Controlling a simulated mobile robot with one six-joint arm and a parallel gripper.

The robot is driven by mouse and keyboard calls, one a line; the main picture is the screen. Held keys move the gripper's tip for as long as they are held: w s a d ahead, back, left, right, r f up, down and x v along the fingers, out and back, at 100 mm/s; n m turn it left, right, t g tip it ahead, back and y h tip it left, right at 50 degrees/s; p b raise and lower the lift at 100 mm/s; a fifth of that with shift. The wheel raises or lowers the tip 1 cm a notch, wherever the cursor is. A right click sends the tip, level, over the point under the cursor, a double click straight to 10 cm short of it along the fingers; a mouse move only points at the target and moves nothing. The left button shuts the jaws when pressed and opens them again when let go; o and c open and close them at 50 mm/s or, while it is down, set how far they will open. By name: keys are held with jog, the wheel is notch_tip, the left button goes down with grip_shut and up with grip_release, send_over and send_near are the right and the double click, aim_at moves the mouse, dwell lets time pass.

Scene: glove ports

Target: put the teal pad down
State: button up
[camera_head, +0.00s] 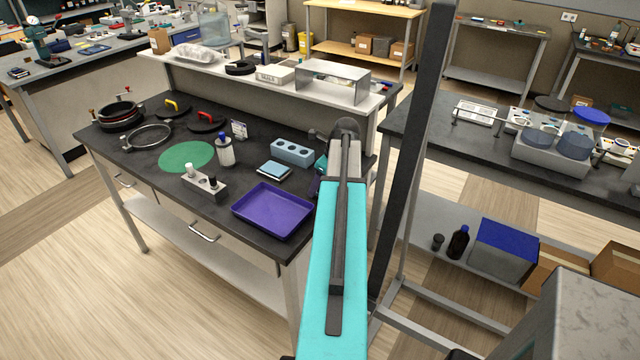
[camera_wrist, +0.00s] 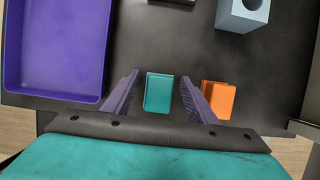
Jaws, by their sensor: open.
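The teal pad (camera_wrist: 159,94) shows in the wrist view as a small block between the two purple fingers of my gripper (camera_wrist: 160,79). The fingers are open, with a dark gap on each side of the pad, and neither visibly touches it. The pad appears to be on the dark bench top (camera_wrist: 170,45), near its edge; its underside is hidden. An orange pad (camera_wrist: 218,99) is just right of the right finger, partly hidden by it. In the head view my arm covers most of the gripper area.
A purple tray (camera_wrist: 55,45) is left of my gripper; it also shows in the head view (camera_head: 272,211). A light-blue block with holes (camera_head: 293,152) stands beyond. A dark post (camera_head: 412,150) stands right of my arm.

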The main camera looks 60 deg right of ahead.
jog(key=shift+r, duration=0.1)
jog(key=b+v, duration=0.2)
jog(key=v, duration=1)
dwell(0.4)
dwell(0.7)
